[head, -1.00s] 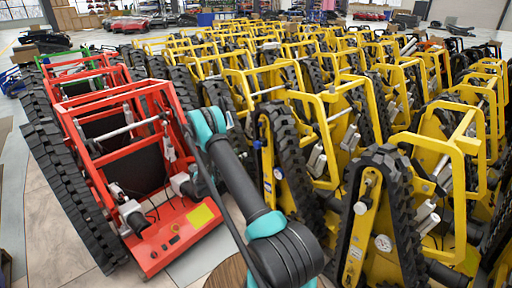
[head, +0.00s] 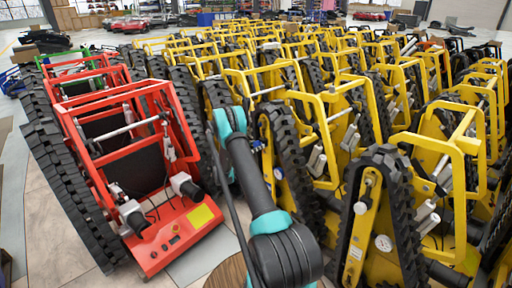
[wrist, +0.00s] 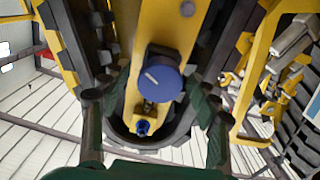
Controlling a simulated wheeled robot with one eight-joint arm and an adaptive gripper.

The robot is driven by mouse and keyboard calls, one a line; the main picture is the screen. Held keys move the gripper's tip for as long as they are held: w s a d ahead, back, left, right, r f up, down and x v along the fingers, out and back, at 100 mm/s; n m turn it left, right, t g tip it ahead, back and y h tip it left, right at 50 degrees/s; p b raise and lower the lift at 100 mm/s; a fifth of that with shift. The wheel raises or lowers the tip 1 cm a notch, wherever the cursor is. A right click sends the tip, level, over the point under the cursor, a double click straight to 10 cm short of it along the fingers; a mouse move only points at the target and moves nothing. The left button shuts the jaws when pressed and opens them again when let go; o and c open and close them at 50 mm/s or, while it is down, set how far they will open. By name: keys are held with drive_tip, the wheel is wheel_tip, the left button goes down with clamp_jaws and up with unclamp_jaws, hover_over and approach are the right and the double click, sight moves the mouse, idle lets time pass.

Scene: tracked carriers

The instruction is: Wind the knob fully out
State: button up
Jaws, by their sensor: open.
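A round blue knob (wrist: 161,82) with a white line across its face sits on a yellow upright plate (wrist: 165,30) in the wrist view. A smaller blue part (wrist: 142,127) is below it on the same plate. My gripper (wrist: 154,92) is open, with one dark finger on each side of the knob. Gaps show between both fingers and the knob, so it looks untouched. How far the knob stands out from the plate is hard to tell. In the head view my arm (head: 247,172) reaches toward the yellow carriers, and its gripper is hidden.
A red tracked carrier (head: 170,245) stands left of my arm. Rows of yellow tracked carriers (head: 455,145) stand close together at the right and behind. A black track (wrist: 235,60) runs beside the plate. Tiled floor (head: 50,235) is clear at the far left.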

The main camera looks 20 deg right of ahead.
drive_tip(key=c, duration=1.2)
drive_tip(key=shift+o, duration=0.2)
drive_tip(key=shift+n, duration=0.3)
